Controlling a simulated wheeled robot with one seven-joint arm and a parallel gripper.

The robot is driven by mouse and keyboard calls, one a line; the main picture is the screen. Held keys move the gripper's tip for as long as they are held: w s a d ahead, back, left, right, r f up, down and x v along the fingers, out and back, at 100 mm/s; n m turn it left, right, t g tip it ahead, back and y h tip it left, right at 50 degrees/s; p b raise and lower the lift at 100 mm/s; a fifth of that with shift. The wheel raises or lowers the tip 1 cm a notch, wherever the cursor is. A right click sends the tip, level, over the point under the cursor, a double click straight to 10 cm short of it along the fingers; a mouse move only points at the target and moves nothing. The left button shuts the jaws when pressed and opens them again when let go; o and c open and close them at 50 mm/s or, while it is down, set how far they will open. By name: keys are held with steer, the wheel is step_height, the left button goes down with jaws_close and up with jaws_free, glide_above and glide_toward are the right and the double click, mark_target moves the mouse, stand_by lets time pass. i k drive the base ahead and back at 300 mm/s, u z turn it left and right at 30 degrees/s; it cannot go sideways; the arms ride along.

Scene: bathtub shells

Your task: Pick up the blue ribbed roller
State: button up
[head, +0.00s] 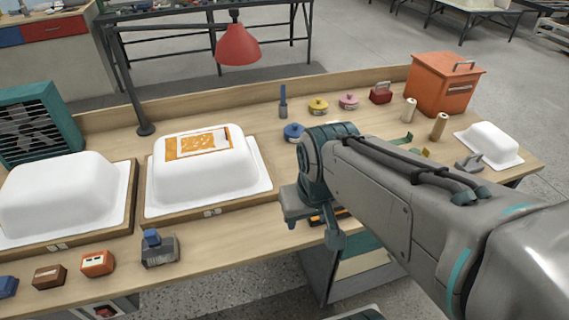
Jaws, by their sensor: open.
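A slim upright blue piece (283,102) with a narrow top and wider lower part stands towards the back of the bench. It looks most like the blue ribbed roller, but its ribs are too small to make out. My gripper (313,230) is open, near the front edge of the bench, well in front of that piece and apart from it. I see nothing between its fingers. My arm hides part of the bench to the right.
A round blue item (293,132) sits just behind my arm, with yellow (318,105) and pink (348,101) ones further back. White tub shells stand left (60,195) and centre (205,175). A red lamp (237,45) overhangs the back. An orange box (445,85) stands back right.

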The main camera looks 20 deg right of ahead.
mark_target(156, 250)
steer(key=u, duration=1.25)
